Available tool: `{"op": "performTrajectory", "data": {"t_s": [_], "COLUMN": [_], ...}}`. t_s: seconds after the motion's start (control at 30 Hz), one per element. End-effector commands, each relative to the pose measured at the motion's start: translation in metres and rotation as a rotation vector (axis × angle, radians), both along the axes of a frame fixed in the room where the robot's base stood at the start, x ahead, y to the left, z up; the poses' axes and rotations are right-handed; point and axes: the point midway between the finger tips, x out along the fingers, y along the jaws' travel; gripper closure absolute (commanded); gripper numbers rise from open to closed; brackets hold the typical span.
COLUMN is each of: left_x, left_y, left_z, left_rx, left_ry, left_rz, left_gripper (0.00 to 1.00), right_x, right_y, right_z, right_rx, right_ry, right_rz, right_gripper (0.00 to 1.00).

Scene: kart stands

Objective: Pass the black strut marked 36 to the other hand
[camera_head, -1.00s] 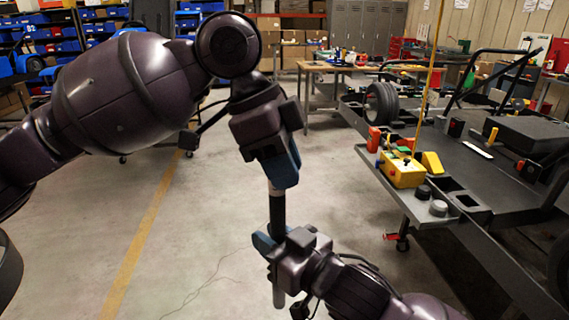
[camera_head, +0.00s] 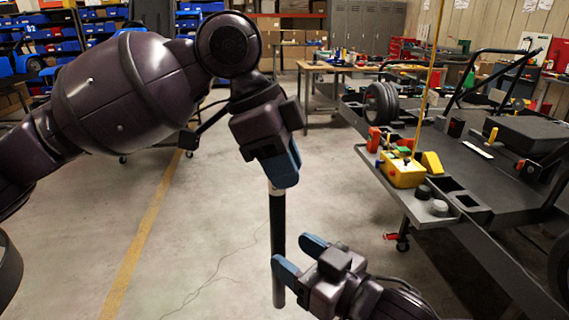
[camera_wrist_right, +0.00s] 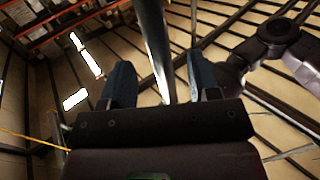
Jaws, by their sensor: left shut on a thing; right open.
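The black strut (camera_head: 277,230) hangs upright below my left gripper (camera_head: 284,180), which is shut on its upper end. A pale band shows just under the left fingers. The number 36 cannot be read. My right gripper (camera_head: 294,252) is open, low and to the right of the strut, with its fingertips pointing left toward it. In the right wrist view the strut (camera_wrist_right: 155,45) rises beyond and between the two blue fingers of my right gripper (camera_wrist_right: 160,85), apart from them as far as I can see.
A dark kart stand (camera_head: 500,185) stands at the right, with a yellow control box (camera_head: 402,171) and small parts on its near tray. A wooden workbench (camera_head: 335,67) is at the back. The floor around the strut is clear.

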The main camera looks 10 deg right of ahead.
Motion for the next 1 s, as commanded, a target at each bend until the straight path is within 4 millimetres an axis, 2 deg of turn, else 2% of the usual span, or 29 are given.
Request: {"op": "performTrajectory", "data": {"t_s": [0.23, 0.43, 0.57, 0.77, 1.0], "left_x": [0.0, 0.0, 0.0, 0.0, 0.0], "left_y": [0.0, 0.0, 0.0, 0.0, 0.0], "left_z": [0.001, 0.001, 0.001, 0.001, 0.001], "left_rx": [-0.001, -0.001, -0.001, -0.001, -0.001], "left_ry": [-0.001, -0.001, -0.001, -0.001, -0.001], "left_rz": [0.0, 0.0, 0.0, 0.0, 0.0], "left_gripper": [1.0, 1.0, 1.0, 1.0, 1.0], "right_x": [-0.014, -0.028, -0.036, -0.052, -0.09], "right_y": [-0.011, -0.021, -0.039, -0.079, -0.129], "right_z": [-0.004, -0.036, -0.075, -0.149, -0.232], "right_rx": [-0.002, 0.033, 0.075, 0.111, 0.068], "right_ry": [0.01, 0.112, 0.23, 0.405, 0.549], "right_rz": [-0.003, -0.046, -0.134, -0.31, -0.501], "right_gripper": [0.44, 0.44, 0.44, 0.44, 0.44]}}
